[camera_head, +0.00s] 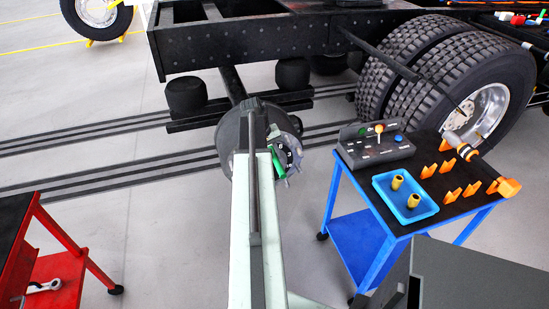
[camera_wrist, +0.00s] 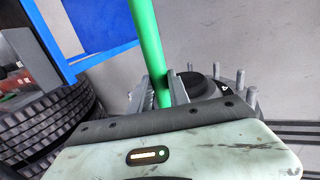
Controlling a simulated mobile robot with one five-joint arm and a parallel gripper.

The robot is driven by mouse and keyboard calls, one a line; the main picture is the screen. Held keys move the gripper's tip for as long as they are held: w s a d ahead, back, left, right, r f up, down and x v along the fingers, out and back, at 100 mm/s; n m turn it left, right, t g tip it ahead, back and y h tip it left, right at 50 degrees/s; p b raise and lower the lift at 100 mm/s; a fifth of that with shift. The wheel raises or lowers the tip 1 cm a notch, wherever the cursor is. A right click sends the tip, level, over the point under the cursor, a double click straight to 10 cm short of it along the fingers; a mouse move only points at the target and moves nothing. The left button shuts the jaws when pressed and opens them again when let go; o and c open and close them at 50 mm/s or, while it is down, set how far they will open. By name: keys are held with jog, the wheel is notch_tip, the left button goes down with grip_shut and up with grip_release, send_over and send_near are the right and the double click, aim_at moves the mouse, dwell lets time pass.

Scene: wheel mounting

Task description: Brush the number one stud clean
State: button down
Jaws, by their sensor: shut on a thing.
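A round dark wheel hub (camera_head: 228,130) with studs around its face sits on the axle under the truck frame, partly hidden behind my arm. My gripper (camera_wrist: 160,92) is shut on a green rod-like handle (camera_wrist: 148,40), likely the brush. The handle's far end and any bristles are hidden. In the head view the green handle (camera_head: 279,161) shows right in front of the hub. In the wrist view the hub (camera_wrist: 205,85) is just beyond the jaws, with several grey studs (camera_wrist: 240,80) sticking up. I cannot tell which is number one, or whether the brush touches a stud.
A blue cart (camera_head: 338,205) at right carries a control box (camera_head: 375,150), a blue tray (camera_head: 425,208) with two brass sockets, orange holders and an orange-tipped tool (camera_head: 480,165). Dual tyres (camera_head: 410,75) stand behind it. A red cart (camera_head: 62,235) is at lower left. Floor between is clear.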

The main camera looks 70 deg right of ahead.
aim_at(279, 167)
jog(key=shift+a, duration=0.1)
jog(key=shift+s+a, duration=1.2)
jog(key=shift+a, duration=0.15)
jog(key=shift+w+d, duration=1.2)
jog(key=shift+d, duration=0.25)
jog(key=shift+s+a, duration=1.1)
jog(key=shift+a, duration=0.2)
jog(key=shift+s+a, duration=1.05)
jog(key=shift+a, duration=0.25)
